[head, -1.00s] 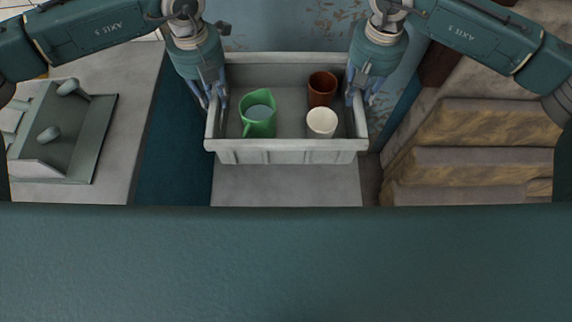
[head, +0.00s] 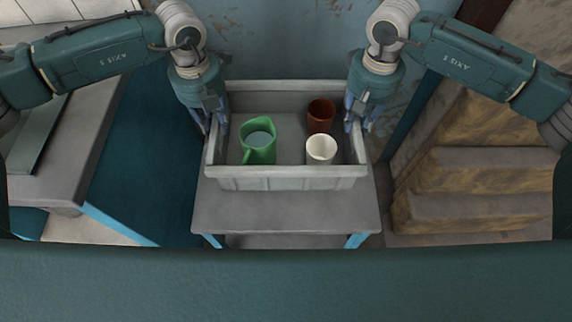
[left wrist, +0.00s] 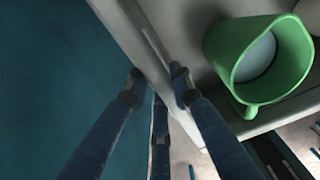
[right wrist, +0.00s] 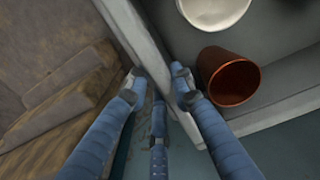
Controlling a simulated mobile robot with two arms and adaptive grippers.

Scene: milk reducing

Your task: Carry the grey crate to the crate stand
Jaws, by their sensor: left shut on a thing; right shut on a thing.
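The grey crate (head: 285,179) is level in the middle of the head view, over the crate stand (head: 290,214), a grey-topped table with blue legs. I cannot tell whether the crate touches the stand top. My left gripper (head: 216,122) is shut on the crate's left wall, which also shows in the left wrist view (left wrist: 140,35). My right gripper (head: 357,117) is shut on its right wall, also in the right wrist view (right wrist: 140,35). Inside the crate stand a green jug (head: 260,150) with pale liquid, a brown cup (head: 320,117) and a white cup (head: 321,150), all upright.
A grey counter (head: 65,175) is at the left, with a dark teal surface (head: 140,160) between it and the stand. Stacked brown blocks (head: 480,170) stand at the right. A worn blue wall (head: 280,40) is behind the crate.

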